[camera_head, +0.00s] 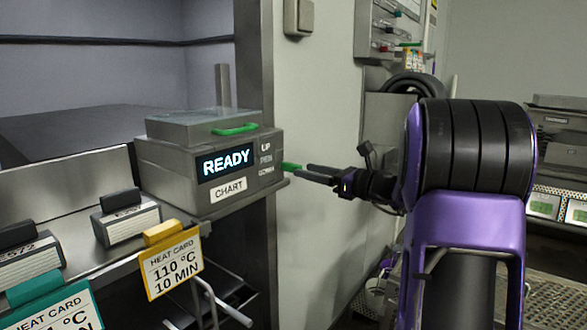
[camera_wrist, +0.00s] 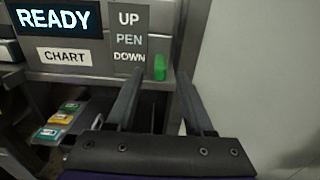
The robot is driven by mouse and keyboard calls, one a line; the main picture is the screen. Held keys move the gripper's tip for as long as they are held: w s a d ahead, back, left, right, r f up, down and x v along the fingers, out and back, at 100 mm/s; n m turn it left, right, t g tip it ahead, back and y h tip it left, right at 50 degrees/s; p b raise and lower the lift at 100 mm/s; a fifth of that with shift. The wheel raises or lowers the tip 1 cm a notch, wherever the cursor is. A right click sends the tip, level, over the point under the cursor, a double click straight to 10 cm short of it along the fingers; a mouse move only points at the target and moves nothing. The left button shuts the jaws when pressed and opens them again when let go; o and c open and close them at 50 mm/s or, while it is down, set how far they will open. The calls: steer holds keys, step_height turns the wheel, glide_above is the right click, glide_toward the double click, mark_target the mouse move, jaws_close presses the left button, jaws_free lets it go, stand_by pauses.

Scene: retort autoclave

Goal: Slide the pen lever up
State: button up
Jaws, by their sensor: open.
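The chart recorder (camera_head: 215,165) is a grey box with a lit READY display and a CHART label. It also shows in the wrist view (camera_wrist: 90,62). The green pen lever (camera_head: 291,167) sticks out at its right side. In the wrist view the lever (camera_wrist: 159,67) stands beside the word DOWN, under UP and PEN. My gripper (camera_head: 310,175) is open at the lever, coming from the right. In the wrist view its fingertips (camera_wrist: 161,76) lie left and right of the lever, with gaps showing. I cannot tell whether either finger touches it.
A green handle (camera_head: 236,129) sits on the recorder's top lid. A yellow-edged heat card (camera_head: 172,264) hangs in front, left of my gripper. The pale wall (camera_head: 325,120) rises close behind my gripper. Coloured cards (camera_wrist: 58,120) lie low at left in the wrist view.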

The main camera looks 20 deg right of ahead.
mark_target(294, 164)
steer(key=x, duration=0.5)
steer(key=shift+w, duration=0.15)
jaws_close()
stand_by(1.3)
